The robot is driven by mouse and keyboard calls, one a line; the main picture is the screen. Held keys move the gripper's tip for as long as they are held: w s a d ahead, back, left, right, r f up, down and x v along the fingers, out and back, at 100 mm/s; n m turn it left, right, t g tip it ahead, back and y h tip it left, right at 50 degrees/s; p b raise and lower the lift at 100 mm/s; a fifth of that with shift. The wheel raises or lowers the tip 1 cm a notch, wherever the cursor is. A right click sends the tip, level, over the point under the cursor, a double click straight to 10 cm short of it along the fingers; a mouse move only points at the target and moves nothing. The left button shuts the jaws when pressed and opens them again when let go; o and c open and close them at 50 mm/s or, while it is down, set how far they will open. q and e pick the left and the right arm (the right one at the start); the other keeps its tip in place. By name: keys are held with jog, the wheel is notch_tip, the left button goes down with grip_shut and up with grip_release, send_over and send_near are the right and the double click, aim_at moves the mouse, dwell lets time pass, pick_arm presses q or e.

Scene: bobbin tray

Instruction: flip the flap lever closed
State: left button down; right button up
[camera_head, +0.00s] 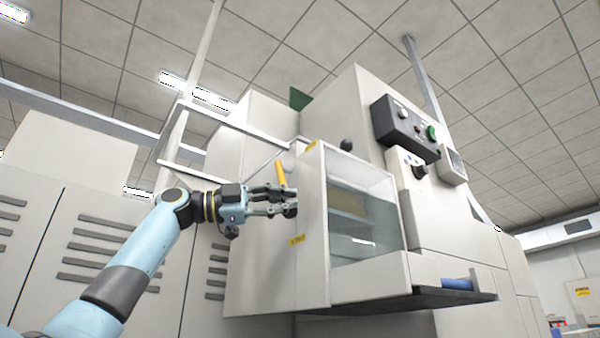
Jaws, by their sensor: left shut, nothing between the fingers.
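An orange-yellow lever (280,174) sticks up, slightly tilted, on the left side of the machine's windowed box; I take it for the flap lever. My left gripper (289,201) is at the lever's lower end, shut with nothing held. Its fingers overlap the lever's foot in the picture, and I cannot tell whether they touch it. The lever's pivot is mostly hidden behind the fingers. A clear window (366,215) fills the front of the box, with shelf-like shapes behind it. My right gripper is not in view.
A black control box (404,128) with a green button sits up on the machine. A dark ledge (420,300) with a blue roll (457,284) juts out below the window. Vented grey cabinets (110,225) stand at the left. A rail (235,130) crosses above my gripper.

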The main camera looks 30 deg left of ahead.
pick_arm(q)
jog(key=shift+w+a+f+b, duration=0.15)
jog(key=shift+w+a+f, duration=0.1)
jog(key=shift+a, duration=0.2)
jog(key=shift+w+a+f+b, duration=0.15)
jog(key=shift+a+f, duration=0.1)
jog(key=shift+a, duration=0.15)
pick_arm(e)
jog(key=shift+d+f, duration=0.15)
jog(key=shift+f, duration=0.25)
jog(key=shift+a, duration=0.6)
pick_arm(q)
jog(key=shift+d, duration=0.1)
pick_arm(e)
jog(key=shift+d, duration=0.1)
